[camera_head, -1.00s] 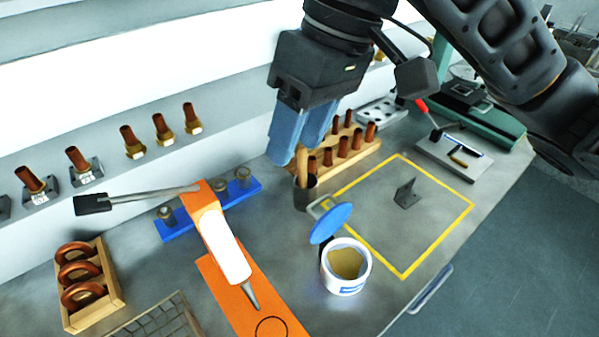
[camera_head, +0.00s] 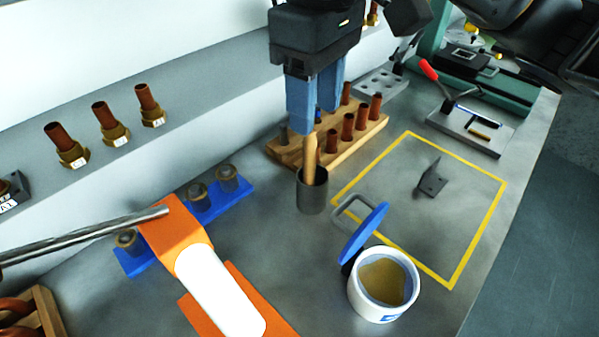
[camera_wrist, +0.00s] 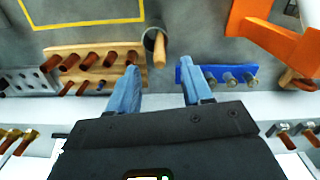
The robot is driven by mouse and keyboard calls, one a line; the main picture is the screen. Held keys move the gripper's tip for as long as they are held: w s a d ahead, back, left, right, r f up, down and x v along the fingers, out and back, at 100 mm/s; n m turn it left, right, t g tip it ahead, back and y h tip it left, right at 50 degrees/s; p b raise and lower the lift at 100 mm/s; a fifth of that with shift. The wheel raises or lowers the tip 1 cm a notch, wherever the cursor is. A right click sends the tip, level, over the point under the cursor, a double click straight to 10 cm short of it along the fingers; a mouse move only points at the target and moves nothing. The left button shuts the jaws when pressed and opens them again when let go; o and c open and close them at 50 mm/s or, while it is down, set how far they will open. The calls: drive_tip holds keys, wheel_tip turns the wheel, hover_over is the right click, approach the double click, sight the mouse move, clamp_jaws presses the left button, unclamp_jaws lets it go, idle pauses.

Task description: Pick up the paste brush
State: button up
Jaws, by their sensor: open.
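The paste brush (camera_head: 310,153) stands in a dark grey cup (camera_head: 312,196) on the bench, with its wooden handle pointing up. Its lower end is hidden inside the cup. My gripper (camera_head: 314,120), with blue fingers, is open and points down just above the cup, its fingers at the handle's top in the head view. In the wrist view the brush handle (camera_wrist: 159,50) and the cup (camera_wrist: 149,38) lie beyond the gap between the open fingers (camera_wrist: 160,80). I cannot tell whether the handle top is between the fingers.
A wooden rack (camera_head: 345,145) of copper parts stands close behind the cup. A white paste tub (camera_head: 384,300) with its blue lid (camera_head: 364,232) open is in front right. An orange stand (camera_head: 180,238) and blue strip (camera_head: 215,208) lie left. The yellow-outlined area (camera_head: 390,262) is mostly clear.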

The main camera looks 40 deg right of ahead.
sight(309, 154)
drive_tip(key=shift+w+f+b, duration=0.35)
drive_tip(key=shift+w+f, duration=0.1)
drive_tip(key=shift+f, duration=0.4)
drive_tip(key=shift+s+a+f, duration=0.1)
drive_tip(key=shift+f, duration=3.6)
clamp_jaws()
